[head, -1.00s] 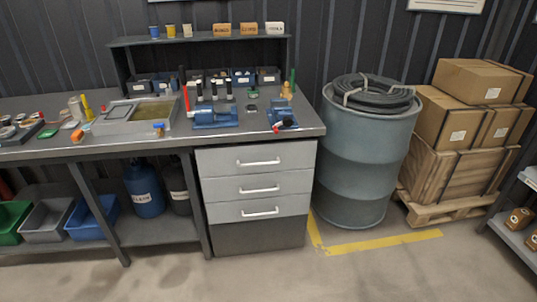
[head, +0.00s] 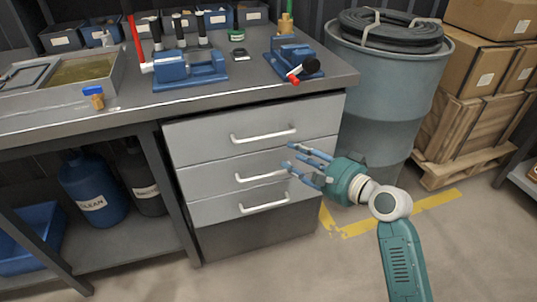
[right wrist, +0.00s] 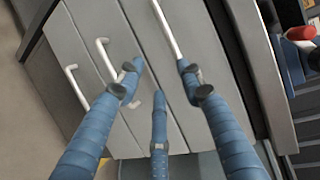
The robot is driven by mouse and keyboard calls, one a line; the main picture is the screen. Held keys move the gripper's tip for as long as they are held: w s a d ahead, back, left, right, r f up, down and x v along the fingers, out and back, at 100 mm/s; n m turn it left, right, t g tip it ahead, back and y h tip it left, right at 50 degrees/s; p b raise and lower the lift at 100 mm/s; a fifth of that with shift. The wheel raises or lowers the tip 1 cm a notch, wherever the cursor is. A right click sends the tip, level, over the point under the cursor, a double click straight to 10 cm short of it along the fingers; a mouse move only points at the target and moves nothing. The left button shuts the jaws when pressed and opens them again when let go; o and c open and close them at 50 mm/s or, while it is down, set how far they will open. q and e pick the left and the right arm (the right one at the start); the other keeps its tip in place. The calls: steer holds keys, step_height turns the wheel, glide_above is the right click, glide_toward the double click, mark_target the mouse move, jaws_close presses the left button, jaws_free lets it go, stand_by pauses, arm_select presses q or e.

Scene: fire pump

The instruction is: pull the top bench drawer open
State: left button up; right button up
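The top bench drawer (head: 210,135) is a light grey front with a white bar handle (head: 264,134), just under the worktop. It looks shut, flush with the drawers below. My right gripper (head: 290,158) is in front of the drawer stack at the right, a little below and right of the top handle. Its blue fingers are spread and empty. My left gripper is not in view.
The middle drawer (head: 200,180) and lower drawer (head: 212,209) have similar handles close to my fingers. The worktop edge (head: 230,100) overhangs above. A blue-grey barrel (head: 375,100) stands right of the bench. The floor in front is clear.

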mark_target(269, 140)
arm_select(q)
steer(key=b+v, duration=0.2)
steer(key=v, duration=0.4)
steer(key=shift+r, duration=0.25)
arm_select(e)
steer(key=shift+y, duration=0.3)
steer(key=x, duration=0.3)
steer(key=r+x, duration=0.1)
steer(key=x, duration=0.3)
steer(key=r+x, duration=0.1)
steer(key=x, duration=0.2)
steer(key=shift+a, duration=0.5)
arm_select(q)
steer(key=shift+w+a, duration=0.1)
arm_select(e)
steer(key=shift+c, duration=0.2)
jaws_close()
